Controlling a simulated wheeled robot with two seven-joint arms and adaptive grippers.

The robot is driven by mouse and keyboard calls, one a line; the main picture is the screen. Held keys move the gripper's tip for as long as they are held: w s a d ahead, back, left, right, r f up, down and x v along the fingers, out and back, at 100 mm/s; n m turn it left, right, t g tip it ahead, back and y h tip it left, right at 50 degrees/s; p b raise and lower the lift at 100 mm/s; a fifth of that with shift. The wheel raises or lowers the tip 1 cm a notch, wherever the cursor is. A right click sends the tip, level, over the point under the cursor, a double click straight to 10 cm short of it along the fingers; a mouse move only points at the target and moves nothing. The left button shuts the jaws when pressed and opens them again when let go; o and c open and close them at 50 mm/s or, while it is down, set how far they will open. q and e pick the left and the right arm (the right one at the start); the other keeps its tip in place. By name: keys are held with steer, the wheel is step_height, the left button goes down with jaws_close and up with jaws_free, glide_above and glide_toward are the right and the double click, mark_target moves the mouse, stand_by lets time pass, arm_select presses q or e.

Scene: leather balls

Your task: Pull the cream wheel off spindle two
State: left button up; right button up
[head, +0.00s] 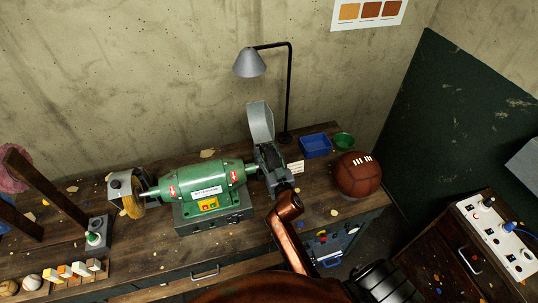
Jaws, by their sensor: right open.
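A green double-ended grinder (205,180) stands on the workbench. A yellowish-tan wheel (132,205) sits on its left spindle, beside a grey guard. At the right end a grey guard flap (260,122) stands raised. My right gripper (266,158) is at that right end, just below the flap, with its copper-coloured arm coming up from the bottom. It is open. The gripper covers the right spindle, so I cannot make out a cream wheel there or tell whether the fingers touch one. My left gripper is out of view.
A brown leather ball (358,174), a blue tray (316,145) and a green bowl (344,140) lie right of the grinder. A desk lamp (250,63) stands behind it. A switch box (97,235) and small blocks (80,269) are at left.

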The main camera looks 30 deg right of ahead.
steer(key=shift+c, duration=0.2)
jaws_close()
steer(key=shift+d+r, duration=0.1)
steer(key=shift+d, duration=0.15)
steer(key=s+d+p, duration=0.2)
steer(key=d, duration=0.6)
stand_by(2.0)
steer(key=shift+d, duration=0.1)
